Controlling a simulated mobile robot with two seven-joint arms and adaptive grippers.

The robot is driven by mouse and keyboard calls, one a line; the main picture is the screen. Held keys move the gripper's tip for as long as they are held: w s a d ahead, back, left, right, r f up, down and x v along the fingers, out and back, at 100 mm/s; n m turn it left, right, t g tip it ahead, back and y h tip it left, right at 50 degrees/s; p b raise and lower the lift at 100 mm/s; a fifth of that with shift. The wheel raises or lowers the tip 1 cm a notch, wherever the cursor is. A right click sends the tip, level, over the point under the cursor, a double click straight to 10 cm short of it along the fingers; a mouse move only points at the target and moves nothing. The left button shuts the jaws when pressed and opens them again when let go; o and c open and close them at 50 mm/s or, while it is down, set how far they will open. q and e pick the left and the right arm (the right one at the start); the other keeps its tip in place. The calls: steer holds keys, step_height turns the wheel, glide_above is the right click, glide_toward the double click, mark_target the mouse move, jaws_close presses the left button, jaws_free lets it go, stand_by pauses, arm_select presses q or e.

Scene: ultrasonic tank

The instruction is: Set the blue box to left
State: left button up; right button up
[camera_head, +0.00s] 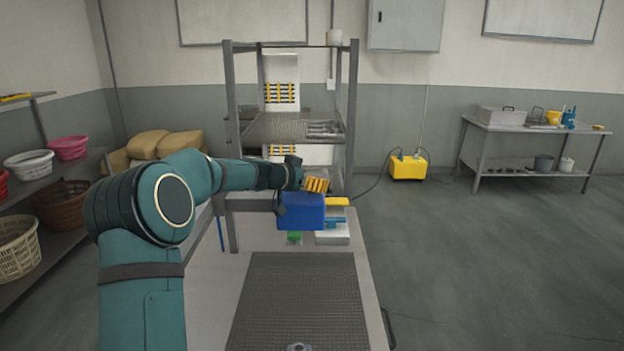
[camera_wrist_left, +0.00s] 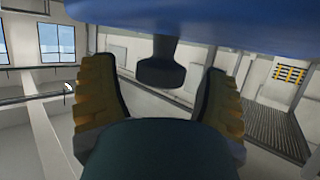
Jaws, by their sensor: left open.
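The blue box (camera_head: 302,212) is in the middle of the head view, beside the metal rack and above the tank bench. In the left wrist view the blue box (camera_wrist_left: 200,22) fills the top edge. A dark knob-like lever (camera_wrist_left: 160,68) sticks out from it. My left gripper (camera_wrist_left: 163,88) is open, with its two yellow-padded fingers on either side of the lever and visible gaps to both. In the head view my left gripper (camera_head: 316,185) is just behind and above the box, partly hidden. My right gripper is not in view.
A metal bench with a dark perforated plate (camera_head: 295,300) lies in front. A grey rack (camera_head: 300,128) stands behind. Shelves with baskets (camera_head: 30,165) are at the left.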

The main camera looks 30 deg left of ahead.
arm_select(q)
steer(key=shift+w+d+f, duration=0.1)
steer(key=shift+w, duration=0.1)
steer(key=c, duration=1.3)
steer(key=shift+o, duration=0.2)
